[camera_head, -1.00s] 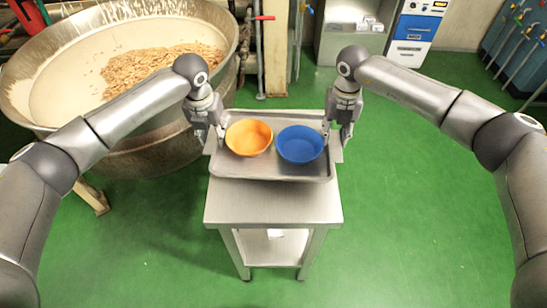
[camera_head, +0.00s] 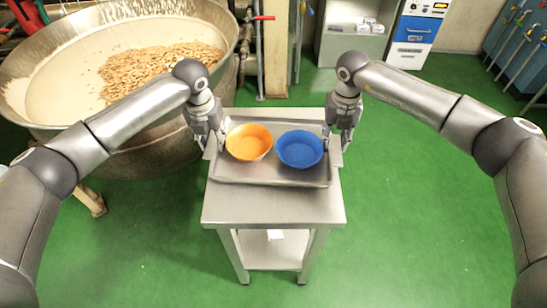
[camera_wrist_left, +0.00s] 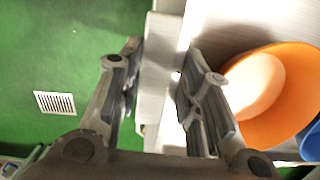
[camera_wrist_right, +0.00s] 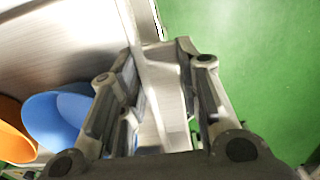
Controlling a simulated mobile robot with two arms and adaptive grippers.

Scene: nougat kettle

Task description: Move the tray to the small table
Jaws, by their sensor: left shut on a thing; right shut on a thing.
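The grey metal tray (camera_head: 270,178) lies over the small steel table (camera_head: 272,207), toward its back part. I cannot tell whether it touches the top. It looks about level. An orange bowl (camera_head: 249,142) stands on its left and a blue bowl (camera_head: 300,149) on its right. My left gripper (camera_head: 217,146) is shut on the tray's left rim; the orange bowl also shows in the left wrist view (camera_wrist_left: 285,95). My right gripper (camera_head: 334,141) is shut on the right rim; the blue bowl shows in the right wrist view (camera_wrist_right: 58,118).
A large kettle (camera_head: 150,150) with a heap of nougat-coloured pieces (camera_head: 160,65) stands at the left, close to my left arm. A blue and white machine (camera_head: 415,35) stands at the back. The green floor around the table is clear in front and at right.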

